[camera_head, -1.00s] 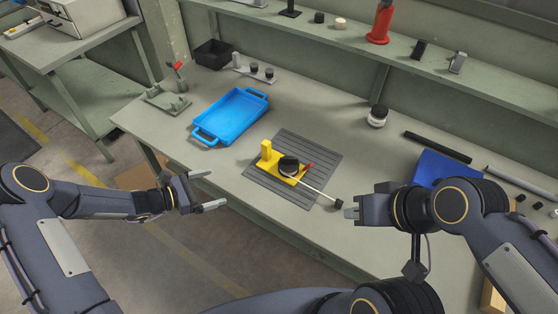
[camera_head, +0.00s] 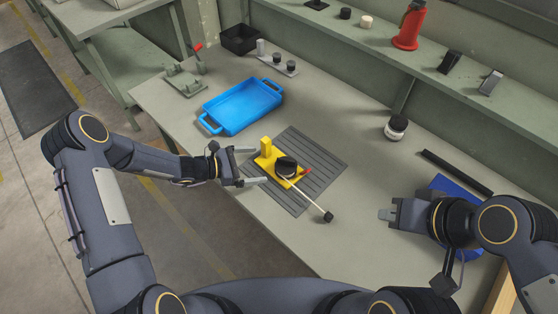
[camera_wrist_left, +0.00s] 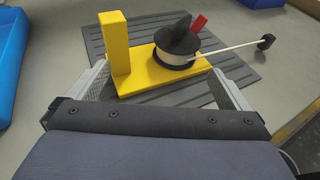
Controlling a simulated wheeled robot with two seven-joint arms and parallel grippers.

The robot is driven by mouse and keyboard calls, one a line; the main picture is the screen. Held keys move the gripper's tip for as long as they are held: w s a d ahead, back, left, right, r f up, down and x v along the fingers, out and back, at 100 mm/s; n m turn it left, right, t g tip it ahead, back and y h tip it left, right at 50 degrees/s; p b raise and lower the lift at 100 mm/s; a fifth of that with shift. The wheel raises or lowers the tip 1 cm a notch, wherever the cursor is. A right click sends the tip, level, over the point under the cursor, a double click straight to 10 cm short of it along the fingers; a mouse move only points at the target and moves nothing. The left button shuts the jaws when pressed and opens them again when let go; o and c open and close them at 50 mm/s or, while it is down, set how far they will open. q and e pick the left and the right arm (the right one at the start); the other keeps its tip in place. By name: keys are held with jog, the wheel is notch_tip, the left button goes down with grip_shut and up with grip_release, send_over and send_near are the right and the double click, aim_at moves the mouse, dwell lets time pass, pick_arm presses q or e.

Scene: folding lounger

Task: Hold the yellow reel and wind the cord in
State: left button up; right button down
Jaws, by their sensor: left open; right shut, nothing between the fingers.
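The yellow reel (camera_head: 265,162) sits on a grey ribbed mat (camera_head: 318,160), with an upright yellow post at one end and a black-topped drum (camera_head: 286,166) at the other. A red piece (camera_head: 306,171) sticks up beside the drum. The pale cord (camera_head: 311,198) runs out from the drum to a black end piece (camera_head: 328,216) near the mat's edge. My left gripper (camera_head: 255,166) is open, its fingers pointing at the post end; in the left wrist view the post (camera_wrist_left: 115,45) stands ahead between the fingers, apparently not gripped. My right gripper (camera_head: 385,214) is shut and empty, right of the cord end.
A blue tray (camera_head: 240,108) lies behind and left of the mat. A black-and-white round object (camera_head: 396,127), a black bar (camera_head: 456,172) and a blue panel (camera_head: 456,190) are at the right. The bench between mat and right gripper is clear.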

aim_at(277, 162)
pick_arm(q)
jog(key=b+x, duration=0.3)
jog(key=x, duration=0.4)
jog(key=shift+d+f, duration=0.1)
jog(key=shift+f, duration=0.1)
jog(key=shift+w+d, duration=0.15)
jog(key=shift+d, duration=0.25)
jog(key=shift+c, duration=0.3)
grip_shut()
jog(key=c, duration=0.5)
grip_release()
jog(key=shift+c, duration=0.2)
